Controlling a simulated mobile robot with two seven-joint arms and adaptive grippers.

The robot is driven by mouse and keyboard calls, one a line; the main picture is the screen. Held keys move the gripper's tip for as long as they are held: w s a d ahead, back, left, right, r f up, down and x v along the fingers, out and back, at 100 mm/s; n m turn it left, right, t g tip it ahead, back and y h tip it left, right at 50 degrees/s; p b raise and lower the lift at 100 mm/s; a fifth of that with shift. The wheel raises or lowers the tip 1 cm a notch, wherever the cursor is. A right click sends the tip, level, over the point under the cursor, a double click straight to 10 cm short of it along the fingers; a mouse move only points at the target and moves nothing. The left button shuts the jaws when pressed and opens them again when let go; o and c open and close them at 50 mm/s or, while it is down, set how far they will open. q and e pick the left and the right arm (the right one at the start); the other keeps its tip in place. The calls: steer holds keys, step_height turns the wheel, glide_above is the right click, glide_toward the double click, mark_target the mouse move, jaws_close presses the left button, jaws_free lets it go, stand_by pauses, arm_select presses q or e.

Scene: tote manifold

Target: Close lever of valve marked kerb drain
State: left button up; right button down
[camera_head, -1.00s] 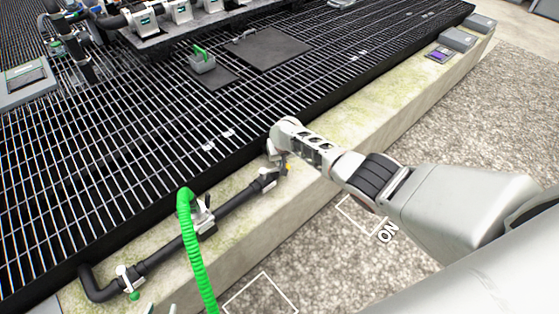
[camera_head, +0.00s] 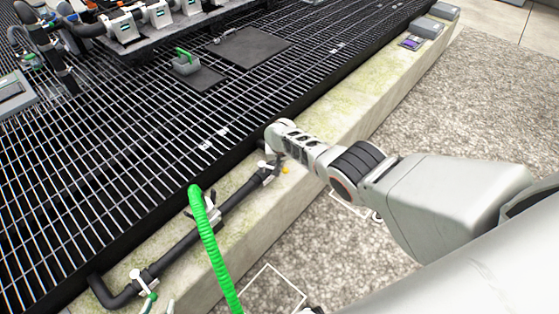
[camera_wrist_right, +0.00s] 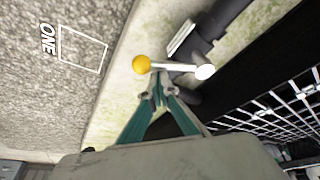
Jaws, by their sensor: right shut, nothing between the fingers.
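A black pipe (camera_head: 185,246) with several white-handled valves runs along the kerb. The valve at its far end has a white lever (camera_wrist_right: 175,67) with a yellow ball (camera_wrist_right: 140,64); the ball also shows in the head view (camera_head: 285,170). No kerb drain marking is readable; a white tag (camera_wrist_right: 181,37) beside this valve is edge-on. My right gripper (camera_wrist_right: 159,92) is shut and empty, its fingertips close to the lever's middle; contact is unclear. In the head view my right wrist hides it. A green-knobbed valve (camera_head: 138,275) is at the near end. My left gripper (camera_head: 160,305) shows only fingertips, apart, at the bottom edge.
Black grating (camera_head: 110,150) lies behind the pipe. A manifold with several units (camera_head: 155,15) stands at the back. The gravel (camera_head: 470,110) on the right is open.

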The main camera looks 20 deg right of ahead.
steer(key=shift+s+a+r, duration=0.2)
steer(key=shift+s, duration=0.1)
steer(key=shift+s+a+f+p, duration=0.2)
steer(key=shift+s+a+p, duration=0.6)
steer(key=shift+s+p, duration=0.15)
steer(key=shift+s, duration=0.1)
